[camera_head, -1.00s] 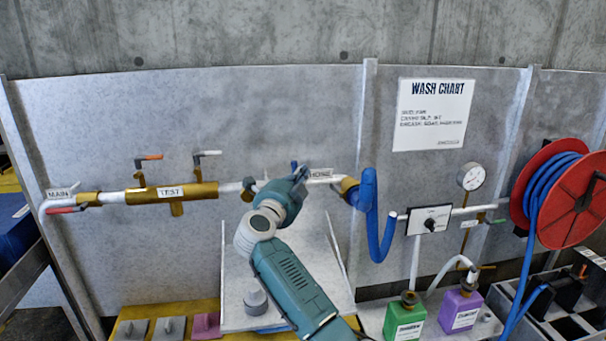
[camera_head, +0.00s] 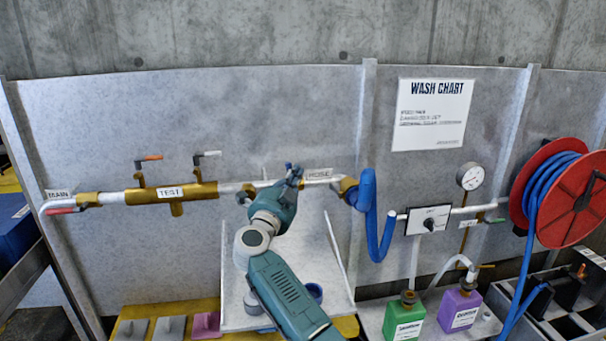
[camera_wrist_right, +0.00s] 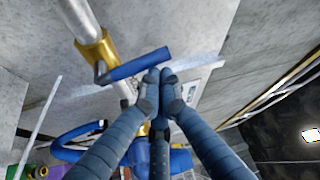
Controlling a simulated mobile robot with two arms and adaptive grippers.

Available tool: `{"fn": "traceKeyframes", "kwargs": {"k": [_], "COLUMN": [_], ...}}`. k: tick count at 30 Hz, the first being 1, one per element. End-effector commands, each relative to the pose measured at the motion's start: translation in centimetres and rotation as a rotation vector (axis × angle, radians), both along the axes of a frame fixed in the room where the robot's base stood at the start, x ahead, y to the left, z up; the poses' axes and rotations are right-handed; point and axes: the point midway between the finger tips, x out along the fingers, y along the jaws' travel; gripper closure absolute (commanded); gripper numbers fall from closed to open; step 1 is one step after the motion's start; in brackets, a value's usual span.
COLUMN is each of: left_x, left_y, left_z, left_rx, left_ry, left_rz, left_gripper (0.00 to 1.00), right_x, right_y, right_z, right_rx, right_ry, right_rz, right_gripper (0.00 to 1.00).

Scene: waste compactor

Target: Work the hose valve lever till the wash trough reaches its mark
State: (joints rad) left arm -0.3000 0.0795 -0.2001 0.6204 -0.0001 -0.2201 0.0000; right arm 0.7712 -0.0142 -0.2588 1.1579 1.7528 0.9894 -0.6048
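My right gripper (camera_head: 293,174) is at the pipe beside the HOSE label (camera_head: 319,174) in the head view. The blue hose valve lever (camera_wrist_right: 135,65) extends from a brass valve body (camera_wrist_right: 97,52) to just past the fingertips. I cannot tell whether they touch it. In the head view the gripper mostly hides the lever. A pale, open, trough-like tray (camera_head: 338,262) stands below, partly hidden by my right arm. No water level or mark can be made out. My left gripper is out of view.
The pipe carries the MAIN red lever (camera_head: 61,211) and TEST brass section (camera_head: 171,193). To the right are a blue hose (camera_head: 372,220), a dial box (camera_head: 429,221), a gauge (camera_head: 470,176) and a red reel (camera_head: 572,201). Green (camera_head: 404,319) and purple (camera_head: 459,309) bottles stand below.

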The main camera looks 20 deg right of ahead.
Motion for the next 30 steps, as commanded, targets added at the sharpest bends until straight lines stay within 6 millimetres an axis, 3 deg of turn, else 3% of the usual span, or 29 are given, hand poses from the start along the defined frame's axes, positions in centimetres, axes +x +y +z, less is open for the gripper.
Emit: {"fn": "traceKeyframes", "kwargs": {"k": [30], "left_x": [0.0], "left_y": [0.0], "left_z": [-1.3], "left_rx": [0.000], "left_ry": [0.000], "left_rz": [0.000], "left_gripper": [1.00], "right_x": [1.4], "right_y": [5.2], "right_z": [-3.9], "right_rx": [-0.892], "right_ry": [0.235], "right_rz": [0.004], "right_gripper": [1.00]}}
